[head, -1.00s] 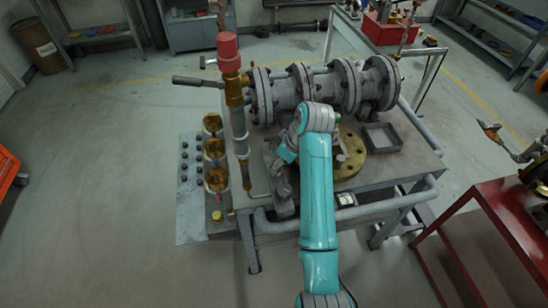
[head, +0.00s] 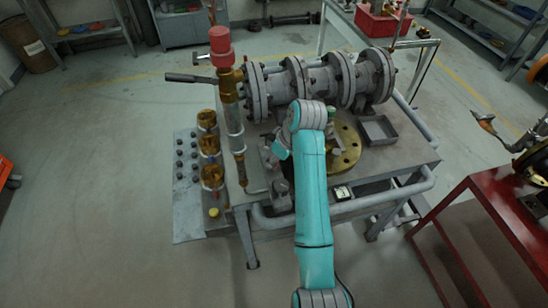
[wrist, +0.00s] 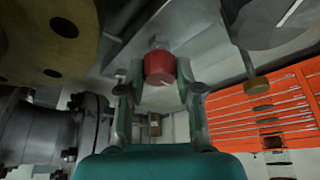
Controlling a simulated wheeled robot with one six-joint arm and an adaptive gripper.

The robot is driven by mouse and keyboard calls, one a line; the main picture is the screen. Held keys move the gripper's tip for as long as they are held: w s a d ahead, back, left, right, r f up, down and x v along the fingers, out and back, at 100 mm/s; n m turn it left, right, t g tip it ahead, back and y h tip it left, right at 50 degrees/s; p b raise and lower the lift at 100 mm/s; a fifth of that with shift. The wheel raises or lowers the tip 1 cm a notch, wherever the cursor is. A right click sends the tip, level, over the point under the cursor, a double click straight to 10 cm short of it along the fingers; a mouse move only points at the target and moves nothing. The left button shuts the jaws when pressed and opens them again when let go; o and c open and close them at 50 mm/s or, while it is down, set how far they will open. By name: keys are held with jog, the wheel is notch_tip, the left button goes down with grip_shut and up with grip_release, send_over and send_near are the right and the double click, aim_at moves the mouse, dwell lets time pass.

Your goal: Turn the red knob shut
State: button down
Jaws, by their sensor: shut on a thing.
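In the wrist view a small red knob (wrist: 160,68) sits between the two fingertips of my gripper (wrist: 160,82). The fingers are shut on it, one on each side. A grey stem shows just beyond the knob. In the head view my arm covers this knob and most of my gripper. A larger red cap (head: 221,46) stands on top of an upright brass and grey pipe (head: 233,122) at the left of the bench, apart from my gripper. I cannot tell how far the knob is turned.
A grey flanged pipe assembly (head: 318,82) lies along the back of the bench. A brass flange disc (head: 346,150) and a grey tray (head: 379,130) are right of my arm. Brass cups (head: 211,148) stand at the left. A red table (head: 478,205) is at the right; floor is clear at left.

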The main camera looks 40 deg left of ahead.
jog(key=m+t, duration=0.1)
jog(key=m, duration=0.2)
jog(key=m+t, duration=0.1)
jog(key=m, duration=0.2)
jog(key=shift+s+m+h, duration=0.2)
jog(key=shift+m+h, duration=0.1)
jog(key=shift+m, duration=0.1)
jog(key=m+t+h, duration=0.1)
jog(key=m, duration=0.2)
jog(key=m+t, duration=0.1)
jog(key=m, duration=0.2)
jog(key=shift+a+h, duration=0.1)
jog(key=shift+h, duration=0.3)
jog(key=shift+m, duration=0.3)
jog(key=c, duration=0.8)
grip_release()
jog(key=shift+o, duration=0.2)
jog(key=v, duration=0.7)
jog(key=shift+s+r, duration=0.2)
